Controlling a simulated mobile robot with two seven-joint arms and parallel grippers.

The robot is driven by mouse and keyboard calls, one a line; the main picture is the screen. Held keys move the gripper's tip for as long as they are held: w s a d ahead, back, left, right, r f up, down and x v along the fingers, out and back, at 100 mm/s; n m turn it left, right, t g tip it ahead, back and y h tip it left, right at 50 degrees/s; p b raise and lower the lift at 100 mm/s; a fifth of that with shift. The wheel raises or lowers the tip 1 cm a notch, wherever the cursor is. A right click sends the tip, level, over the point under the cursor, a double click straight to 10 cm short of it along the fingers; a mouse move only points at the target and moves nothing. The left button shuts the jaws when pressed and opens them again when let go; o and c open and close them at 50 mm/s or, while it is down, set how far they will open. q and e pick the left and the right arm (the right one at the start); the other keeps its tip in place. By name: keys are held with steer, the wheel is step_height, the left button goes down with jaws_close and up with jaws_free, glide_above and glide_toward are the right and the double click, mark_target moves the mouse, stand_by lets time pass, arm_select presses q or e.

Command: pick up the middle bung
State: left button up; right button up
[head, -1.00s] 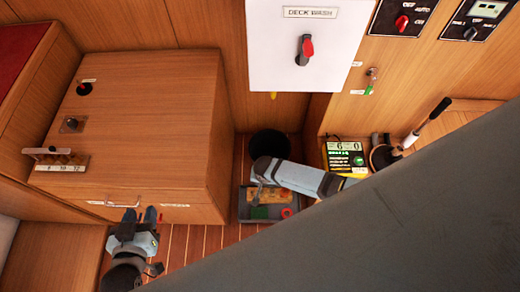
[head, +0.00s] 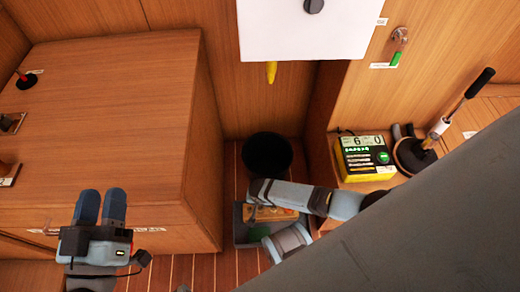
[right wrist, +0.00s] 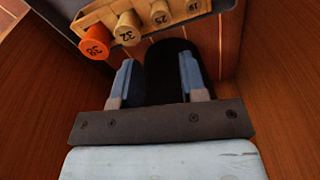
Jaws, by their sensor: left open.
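At the left edge of the head view, a small rack (head: 8,182) on the wooden cabinet is cut off. One brown bung (head: 4,169) shows there; the others are out of view. My left gripper (head: 101,196) is open and empty by the cabinet's front edge, right of the rack. In the right wrist view, a wooden block (right wrist: 84,17) holds several numbered bungs: an orange one (right wrist: 95,42), then tan ones marked 32 (right wrist: 127,28), 25 (right wrist: 160,13) and 19 (right wrist: 193,5). My right gripper (right wrist: 158,70) is open near them, with nothing held.
A black bucket (head: 267,156) stands behind the grey tray (head: 240,232) on the striped floor. The cabinet top (head: 110,90) is largely bare. My own arm covers the lower right.

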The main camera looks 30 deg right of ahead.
steer(key=b, duration=0.3)
glide_above(261, 208)
steer(key=f, duration=0.5)
steer(key=shift+s+a+f, duration=0.25)
steer(key=shift+s+f, duration=0.1)
steer(key=shift+w+d+f+b, duration=0.1)
steer(key=shift+f+b, duration=0.5)
steer(key=shift+f, duration=0.35)
steer(key=f+b, duration=0.3)
steer(key=shift+w+d+f, duration=0.1)
steer(key=shift+w+f, duration=0.1)
steer(key=shift+f, duration=0.05)
steer(key=shift+f+b, duration=0.35)
steer(key=shift+f, duration=0.1)
arm_select(q)
step_height(261, 208, down, 9)
steer(key=w+m+g, duration=0.1)
steer(key=m+g, duration=0.1)
steer(key=shift+w+r+g, duration=0.15)
steer(key=shift+r+g, duration=0.05)
steer(key=shift+g, duration=0.1)
arm_select(e)
steer(key=shift+r, duration=0.1)
steer(key=c, duration=0.7)
